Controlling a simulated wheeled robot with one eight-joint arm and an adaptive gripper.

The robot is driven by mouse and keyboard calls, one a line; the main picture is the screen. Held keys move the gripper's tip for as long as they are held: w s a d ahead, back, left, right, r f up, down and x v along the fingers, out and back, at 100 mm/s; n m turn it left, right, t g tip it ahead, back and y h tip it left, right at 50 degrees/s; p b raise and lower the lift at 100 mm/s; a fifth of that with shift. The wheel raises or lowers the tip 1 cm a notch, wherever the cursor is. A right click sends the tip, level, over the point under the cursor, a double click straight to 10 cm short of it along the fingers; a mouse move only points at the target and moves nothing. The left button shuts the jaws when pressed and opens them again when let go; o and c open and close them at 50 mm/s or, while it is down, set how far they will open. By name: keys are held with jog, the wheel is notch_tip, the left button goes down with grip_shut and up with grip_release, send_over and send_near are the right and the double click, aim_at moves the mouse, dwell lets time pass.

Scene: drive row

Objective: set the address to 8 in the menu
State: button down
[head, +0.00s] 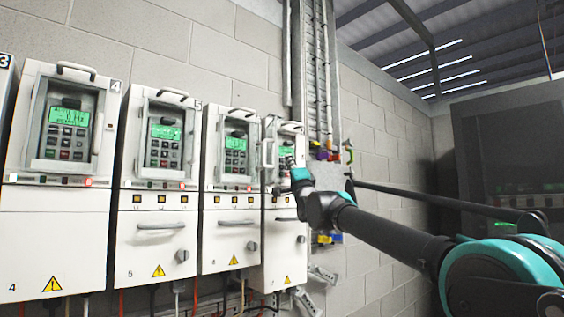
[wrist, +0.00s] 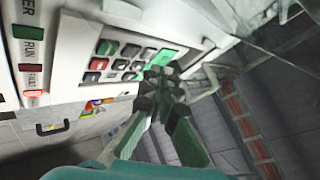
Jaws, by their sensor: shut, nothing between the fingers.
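My gripper (head: 291,166) is at the rightmost drive (head: 283,220) in the head view, in front of its keypad panel. That drive's green display (head: 287,151) is partly in view, and my gripper and arm cover part of the keys. In the wrist view my gripper (wrist: 160,78) is shut and empty. Its fingertips overlap the edge of the green display (wrist: 144,52) and the right side of the keypad (wrist: 118,62), which has grey, dark, green and red keys. I cannot tell whether the fingertips touch a key. The display text is not readable.
The wrist view shows a RUN label (wrist: 28,47) and a red lamp (wrist: 36,98). A cable tray (head: 315,70) climbs the block wall. A dark cabinet (head: 510,150) stands right.

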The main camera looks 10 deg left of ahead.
jog(key=shift+s+d, duration=0.8)
jog(key=shift+d, duration=0.2)
jog(key=shift+s+d, duration=0.75)
jog(key=shift+d, duration=0.2)
dwell(1.6)
jog(key=d+n+h, duration=0.1)
jog(key=n+h, duration=0.1)
jog(key=n, duration=0.1)
jog(key=d+f+n+h, duration=0.1)
jog(key=d+n+h, duration=0.1)
jog(key=n, duration=0.1)
jog(key=d+f+n+h, duration=0.1)
jog(key=n+h, duration=0.2)
jog(key=n, duration=0.1)
jog(key=shift+s+d+f, duration=0.2)
jog(key=shift+s, duration=0.05)
jog(key=shift+a, duration=0.1)
jog(key=w+a, duration=0.5)
jog(key=a, duration=0.1)
jog(key=shift+w+a, duration=0.2)
jog(key=shift+a, duration=0.2)
jog(key=shift+a, duration=0.1)
dwell(1.6)
jog(key=shift+w+a, duration=0.2)
jog(key=shift+w, duration=0.05)
